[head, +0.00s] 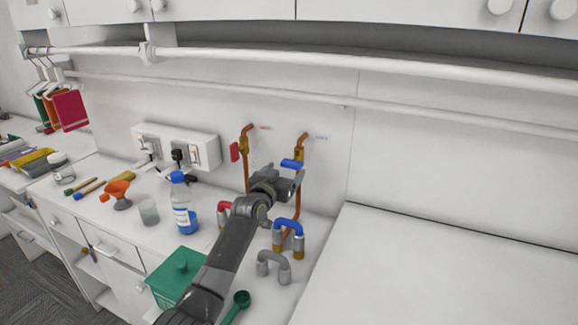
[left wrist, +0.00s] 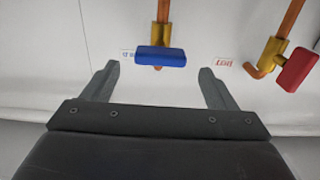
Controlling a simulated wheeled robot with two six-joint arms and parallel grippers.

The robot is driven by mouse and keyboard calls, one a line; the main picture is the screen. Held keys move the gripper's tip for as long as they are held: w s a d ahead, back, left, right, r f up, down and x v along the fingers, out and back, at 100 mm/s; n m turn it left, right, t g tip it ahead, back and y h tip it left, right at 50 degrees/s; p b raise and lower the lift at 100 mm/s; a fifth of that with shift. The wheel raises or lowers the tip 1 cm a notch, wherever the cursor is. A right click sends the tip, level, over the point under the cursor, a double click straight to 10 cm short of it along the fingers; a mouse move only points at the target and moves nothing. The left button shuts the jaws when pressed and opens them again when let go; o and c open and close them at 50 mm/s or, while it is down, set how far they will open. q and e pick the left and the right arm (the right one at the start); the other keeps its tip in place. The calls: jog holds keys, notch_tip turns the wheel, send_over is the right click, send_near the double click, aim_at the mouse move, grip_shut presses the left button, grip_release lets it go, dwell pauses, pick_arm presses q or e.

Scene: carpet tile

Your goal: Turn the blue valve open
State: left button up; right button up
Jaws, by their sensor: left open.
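The blue valve has a flat blue handle (head: 292,164) on a copper pipe at the wall. In the left wrist view the blue handle (left wrist: 160,57) lies crosswise to its pipe. My left gripper (head: 293,175) is open and empty, right by the handle. In the left wrist view the two fingertips (left wrist: 160,70) point at the wall, one on each side of the blue handle. The handle appears just beyond the tips, with gaps at both sides; I see no contact. My left arm hides part of the counter. My right gripper is out of view.
A red-handled valve (head: 235,152) is to the left on its own pipe, with a HOT label (left wrist: 223,63). The right-hand surface (head: 430,270) is clear.

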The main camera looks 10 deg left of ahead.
aim_at(289, 166)
pick_arm(q)
jog(key=shift+w+d+b, duration=0.2)
jog(key=shift+w, duration=0.75)
jog(key=shift+w+d+b, duration=0.15)
jog(key=shift+w, duration=0.75)
jog(key=c, duration=1)
